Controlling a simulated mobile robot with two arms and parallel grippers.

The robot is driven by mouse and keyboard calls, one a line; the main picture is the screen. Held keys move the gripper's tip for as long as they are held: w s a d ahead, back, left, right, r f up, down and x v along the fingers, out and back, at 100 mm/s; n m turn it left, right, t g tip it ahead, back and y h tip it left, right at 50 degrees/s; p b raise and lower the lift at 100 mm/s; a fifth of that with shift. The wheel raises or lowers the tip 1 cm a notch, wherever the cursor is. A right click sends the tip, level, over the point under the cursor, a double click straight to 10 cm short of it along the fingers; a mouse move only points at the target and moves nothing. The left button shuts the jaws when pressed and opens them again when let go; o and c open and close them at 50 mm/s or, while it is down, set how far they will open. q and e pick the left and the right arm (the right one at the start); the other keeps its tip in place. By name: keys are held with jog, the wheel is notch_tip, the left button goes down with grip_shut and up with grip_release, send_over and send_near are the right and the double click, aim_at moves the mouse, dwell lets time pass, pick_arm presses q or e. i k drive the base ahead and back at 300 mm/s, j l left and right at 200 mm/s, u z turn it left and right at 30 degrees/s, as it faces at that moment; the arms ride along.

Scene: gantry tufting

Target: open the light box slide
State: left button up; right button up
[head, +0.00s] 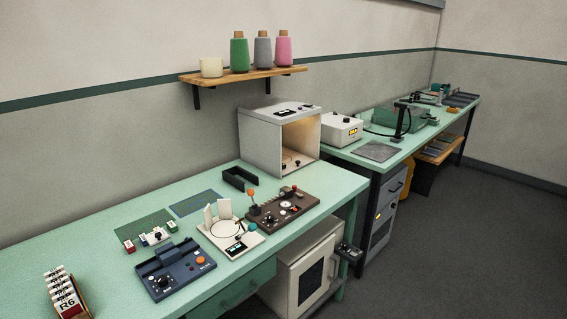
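A pale grey box with an open front, which looks like the light box (257,143), stands at the far end of the nearer green bench. Its inside glows warm, and small items lie on its floor. Its top carries a dark label and a small dark strip; I cannot tell which part is the slide or how it is set. Neither of my grippers is in view.
The nearer green bench (110,217) holds a blue control unit (175,269), a brown control unit (283,208), a white round-plate device (230,238) and a black tray (239,178). A white cabinet (307,274) stands below. Grey floor (440,240) is clear at right.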

aim_at(292, 161)
jog(key=i+l+u, duration=0.2)
jog(key=u, duration=0.25)
jog(key=i+l+u, duration=0.15)
jog(key=l+u, duration=0.25)
